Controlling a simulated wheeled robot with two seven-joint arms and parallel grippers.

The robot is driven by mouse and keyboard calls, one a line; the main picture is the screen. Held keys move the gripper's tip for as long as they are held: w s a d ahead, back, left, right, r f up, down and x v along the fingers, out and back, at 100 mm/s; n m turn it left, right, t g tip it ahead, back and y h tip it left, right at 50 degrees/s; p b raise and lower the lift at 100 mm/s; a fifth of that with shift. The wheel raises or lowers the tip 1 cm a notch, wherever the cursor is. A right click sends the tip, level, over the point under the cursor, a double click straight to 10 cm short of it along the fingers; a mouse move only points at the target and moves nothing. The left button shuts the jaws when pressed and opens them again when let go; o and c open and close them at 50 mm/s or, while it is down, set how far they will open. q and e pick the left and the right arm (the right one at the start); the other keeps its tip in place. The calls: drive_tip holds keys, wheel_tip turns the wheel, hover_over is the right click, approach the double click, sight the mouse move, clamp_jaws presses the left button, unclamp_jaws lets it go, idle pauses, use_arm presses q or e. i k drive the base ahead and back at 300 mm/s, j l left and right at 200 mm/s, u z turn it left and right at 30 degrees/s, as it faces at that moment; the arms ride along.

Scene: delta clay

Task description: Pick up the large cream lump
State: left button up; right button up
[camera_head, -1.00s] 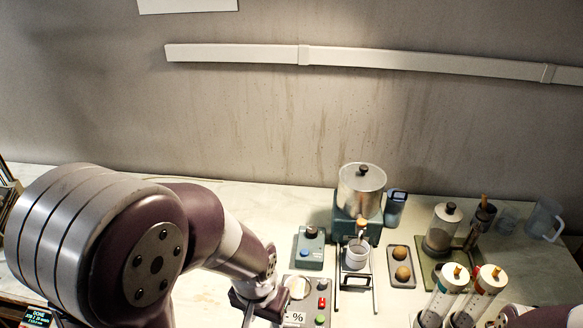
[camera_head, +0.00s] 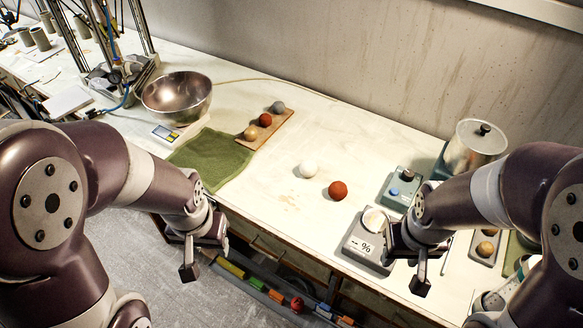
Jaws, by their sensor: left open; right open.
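The large cream lump (camera_head: 308,169) is a pale, roughly round ball lying on the white worktop near the middle of the head view. A rust-red lump (camera_head: 338,190) lies beside it, to the right and nearer me, with a small gap. My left gripper (camera_head: 205,256) is open and empty, to the left of the cream lump and in front of the worktop's near edge.
A wooden board (camera_head: 278,131) with three small balls, a green cloth (camera_head: 212,158), a metal bowl (camera_head: 177,96) and a small scale (camera_head: 166,132) are left of the lumps. A blue-button box (camera_head: 402,188) and metal pot (camera_head: 476,146) stand right. The worktop around the cream lump is mostly clear.

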sight(308, 169)
drive_tip(key=j+z, duration=0.15)
drive_tip(key=z, duration=0.75)
drive_tip(key=j+z, duration=0.3)
drive_tip(key=j, duration=0.15)
drive_tip(key=k+j+z, duration=0.1)
drive_tip(key=j+z, duration=0.2)
drive_tip(key=k+j+z, duration=0.25)
drive_tip(key=j, duration=0.25)
drive_tip(key=j+z, duration=0.3)
drive_tip(key=j, duration=0.4)
drive_tip(key=i+j, duration=0.1)
drive_tip(key=j, duration=0.3)
